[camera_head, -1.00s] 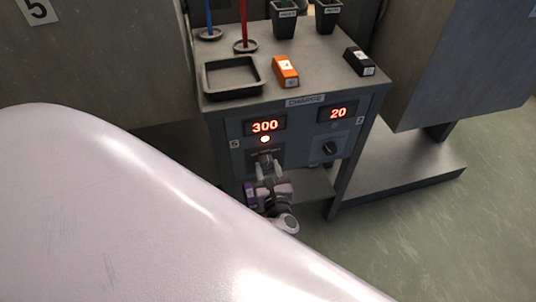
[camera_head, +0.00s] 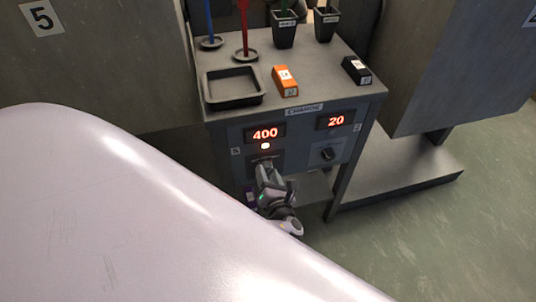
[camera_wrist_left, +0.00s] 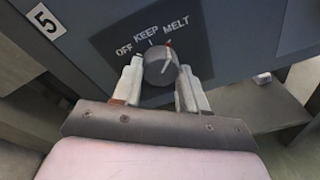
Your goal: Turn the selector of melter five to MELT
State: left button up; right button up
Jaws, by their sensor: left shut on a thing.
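The selector of melter five, a dark round knob with a red mark, shows in the left wrist view (camera_wrist_left: 160,70) on a dark plate (camera_wrist_left: 120,38) lettered OFF, KEEP and MELT. Its red mark points up toward MELT, past the KEEP tick. My left gripper (camera_wrist_left: 162,82) has one finger on each side of the knob and is shut on it. In the head view the gripper (camera_head: 266,168) is at the left half of the cabinet front and hides most of the knob. The red display (camera_head: 265,133) above reads 400, with a lit lamp (camera_head: 265,146) below it. My right gripper is not in view.
A second display (camera_head: 336,121) reads 20 above another black knob (camera_head: 328,154) at right. On the cabinet top are a black tray (camera_head: 233,101), an orange block (camera_head: 285,80), a black block (camera_head: 356,70) and pots. Floor is free at right.

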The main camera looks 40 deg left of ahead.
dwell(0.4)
pick_arm(q)
jog(key=o, duration=1.1)
jog(key=shift+c, duration=0.2)
jog(key=shift+s+d+r, duration=0.1)
jog(key=shift+s+d, duration=0.25)
jog(key=shift+d, duration=0.05)
jog(key=p+v, duration=0.1)
jog(key=v, duration=0.5)
jog(key=shift+p, duration=0.3)
